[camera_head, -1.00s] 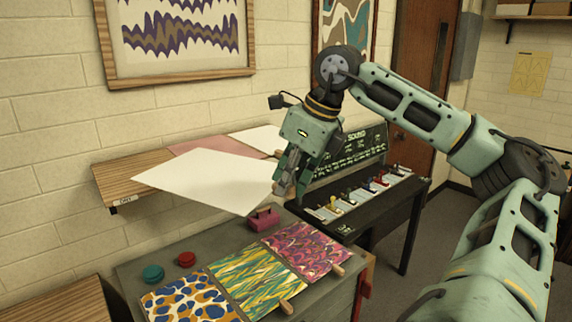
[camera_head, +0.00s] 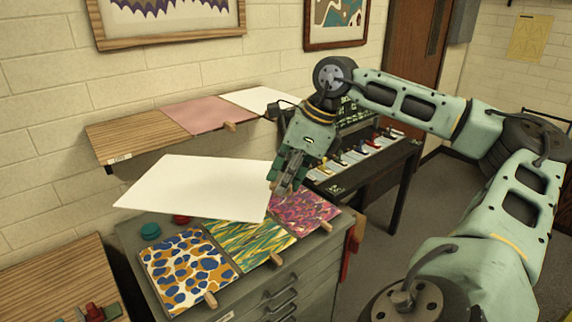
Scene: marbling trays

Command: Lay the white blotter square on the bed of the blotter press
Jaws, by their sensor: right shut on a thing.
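The white blotter square (camera_head: 195,187) is a large flat sheet held out to the left, over the back of the grey cabinet. My right gripper (camera_head: 278,184) is shut on its right edge. The sheet is roughly level and appears clear of the cabinet top, hiding part of it. I cannot clearly identify the blotter press or its bed in this view. My left gripper is not in view.
Three marbled sheets (camera_head: 186,268) lie along the cabinet (camera_head: 140,255), with a teal round lid (camera_head: 150,231) behind. A wall shelf (camera_head: 125,138) holds a pink sheet (camera_head: 207,114) and another white sheet (camera_head: 262,99). A wooden surface (camera_head: 55,275) is at lower left.

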